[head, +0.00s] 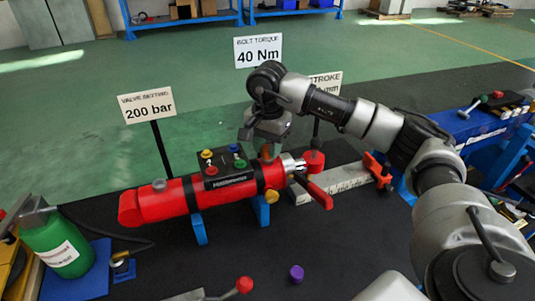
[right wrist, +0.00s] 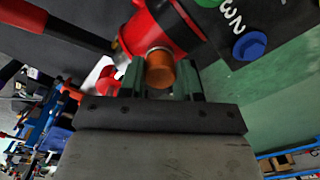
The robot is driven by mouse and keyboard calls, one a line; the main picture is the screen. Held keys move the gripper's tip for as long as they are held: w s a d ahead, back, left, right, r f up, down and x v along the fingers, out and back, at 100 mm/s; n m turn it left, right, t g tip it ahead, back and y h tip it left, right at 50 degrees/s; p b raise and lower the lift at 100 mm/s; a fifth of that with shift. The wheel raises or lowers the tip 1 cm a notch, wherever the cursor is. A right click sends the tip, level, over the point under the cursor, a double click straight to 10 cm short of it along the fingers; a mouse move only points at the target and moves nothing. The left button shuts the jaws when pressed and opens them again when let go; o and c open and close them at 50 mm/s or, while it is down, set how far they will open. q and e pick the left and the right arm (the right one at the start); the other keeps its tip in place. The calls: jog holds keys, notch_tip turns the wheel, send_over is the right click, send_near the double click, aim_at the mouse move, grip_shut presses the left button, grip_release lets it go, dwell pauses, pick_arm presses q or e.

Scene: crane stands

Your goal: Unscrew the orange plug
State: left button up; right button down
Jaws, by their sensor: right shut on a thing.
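The orange plug (right wrist: 160,68) sits on top of a red cylinder (right wrist: 175,22) near its metal end. My right gripper (right wrist: 160,80) is shut on the plug, with one green finger on each side. In the head view the right gripper (head: 267,150) comes down from above onto the right part of the red cylinder (head: 155,201). There the plug (head: 267,154) is only a small orange patch under the fingers. The cylinder lies on blue supports on a dark bench. My left gripper is not in view.
A black block with coloured knobs (head: 228,178) sits on the cylinder beside the gripper. A red lever (head: 319,193) is at its right end. A purple cap (head: 296,273) and a green canister (head: 60,245) stand on the bench. Signs (head: 147,104) stand behind.

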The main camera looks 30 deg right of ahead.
jog(key=shift+r, duration=0.15)
jog(key=n, duration=0.5)
jog(key=shift+b, duration=0.4)
jog(key=c, duration=0.7)
grip_release()
jog(key=shift+c, duration=0.8)
